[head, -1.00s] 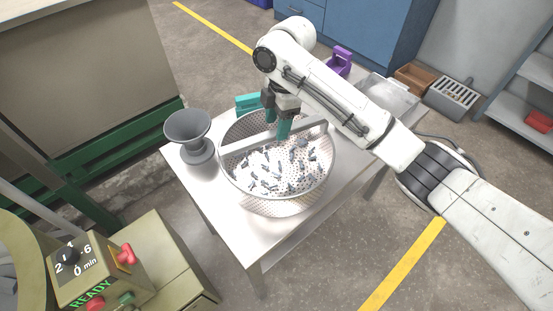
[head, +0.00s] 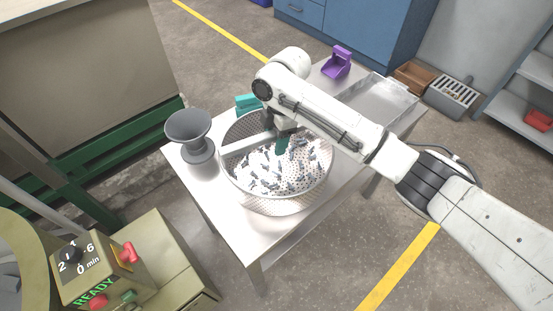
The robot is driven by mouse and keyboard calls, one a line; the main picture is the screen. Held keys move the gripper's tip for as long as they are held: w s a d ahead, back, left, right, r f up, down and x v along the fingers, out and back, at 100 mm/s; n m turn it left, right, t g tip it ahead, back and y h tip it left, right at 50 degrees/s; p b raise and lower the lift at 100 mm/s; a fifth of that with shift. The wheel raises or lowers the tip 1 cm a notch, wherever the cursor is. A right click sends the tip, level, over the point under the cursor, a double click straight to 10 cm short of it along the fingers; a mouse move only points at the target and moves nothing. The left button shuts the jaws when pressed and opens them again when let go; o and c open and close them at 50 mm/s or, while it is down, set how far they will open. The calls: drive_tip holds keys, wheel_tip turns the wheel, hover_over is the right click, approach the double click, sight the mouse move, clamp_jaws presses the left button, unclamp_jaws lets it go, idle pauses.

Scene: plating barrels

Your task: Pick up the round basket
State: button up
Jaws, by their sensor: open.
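The round basket (head: 233,182) is a perforated metal bowl with several small dark and shiny parts lying in it. It stands on a light metal table, with a flat bar handle (head: 243,145) across its top. My gripper (head: 282,143) has teal fingers and points down over the basket, at the handle near its middle. The jaws are open. The arm hides the right part of the handle and one side of the fingers, so I cannot tell whether they straddle the bar or touch it.
A grey funnel-shaped stand (head: 190,135) is close left of the basket. A teal object (head: 247,103) sits behind it. A metal tray (head: 375,100) and a purple scoop (head: 337,63) are at the table's back right. A control box reading READY (head: 92,270) is at lower left.

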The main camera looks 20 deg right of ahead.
drive_tip(key=shift+f, duration=0.25)
idle(0.3)
clamp_jaws()
idle(0.4)
drive_tip(key=shift+w+r, duration=0.1)
idle(0.8)
